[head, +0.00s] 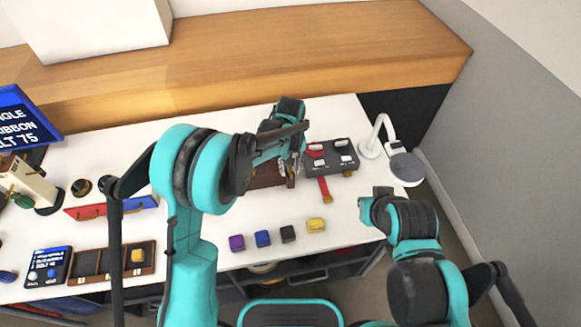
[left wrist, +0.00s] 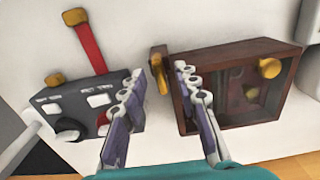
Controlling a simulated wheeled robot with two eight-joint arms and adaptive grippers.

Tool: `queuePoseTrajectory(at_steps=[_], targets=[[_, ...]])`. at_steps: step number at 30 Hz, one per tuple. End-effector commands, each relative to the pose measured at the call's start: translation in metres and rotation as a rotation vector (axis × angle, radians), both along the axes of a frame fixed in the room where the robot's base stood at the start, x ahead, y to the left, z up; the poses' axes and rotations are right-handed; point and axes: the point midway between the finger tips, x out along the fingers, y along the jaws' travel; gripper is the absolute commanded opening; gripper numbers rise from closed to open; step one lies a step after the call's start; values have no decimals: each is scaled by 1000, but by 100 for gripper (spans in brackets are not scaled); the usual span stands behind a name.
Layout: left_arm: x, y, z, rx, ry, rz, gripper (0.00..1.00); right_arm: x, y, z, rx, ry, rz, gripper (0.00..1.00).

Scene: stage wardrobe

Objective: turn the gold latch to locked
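A dark brown box (left wrist: 235,85) with a glass-like front shows in the left wrist view. A gold latch-like piece (left wrist: 158,68) stands at its left edge, and a gold knob (left wrist: 269,68) sits on its right part. My left gripper (left wrist: 157,80) is open, its two fingers on either side of the gold piece in the picture; I cannot tell if they touch it. In the head view my left gripper (head: 290,163) hides much of the brown box (head: 268,181). My right gripper (head: 370,208) is over the table's right edge, its fingers unclear.
A grey switch panel (head: 343,170) with a red gold-ended lever (head: 325,187) stands close right of the box. A white lamp (head: 371,149) stands farther right. Purple (head: 237,243), blue, black and yellow (head: 316,225) blocks lie in front. Table between blocks and box is clear.

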Motion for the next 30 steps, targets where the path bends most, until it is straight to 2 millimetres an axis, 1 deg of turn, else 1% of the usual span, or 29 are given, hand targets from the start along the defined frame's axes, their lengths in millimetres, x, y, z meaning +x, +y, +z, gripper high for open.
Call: queuePoseTrajectory(at_steps=[1, 4, 5, 14, 20, 26, 30], targets=[[0, 0, 0, 0, 0, 0, 28, 0, 0, 0, 0, 0, 0, 0], [0, 0, 0, 0, 0, 0, 2, 0, 0, 0, 0, 0, 0, 0], [0, 0, 0, 0, 0, 0, 0, 0, 0, 0, 0, 0, 0, 0], [0, 0, 0, 0, 0, -8, 0, 0, 0, 0, 0, 0, 0, 0], [0, 0, 0, 0, 0, -67, 0, 0, 0, 0, 0, 0, 0, 0], [0, 0, 0, 0, 1, -200, 0, 0, 0, 0, 0, 0, 0, 0], [0, 0, 0, 0, 1, -326, 0, 0, 0, 1, 0, 0, 0, 0]])
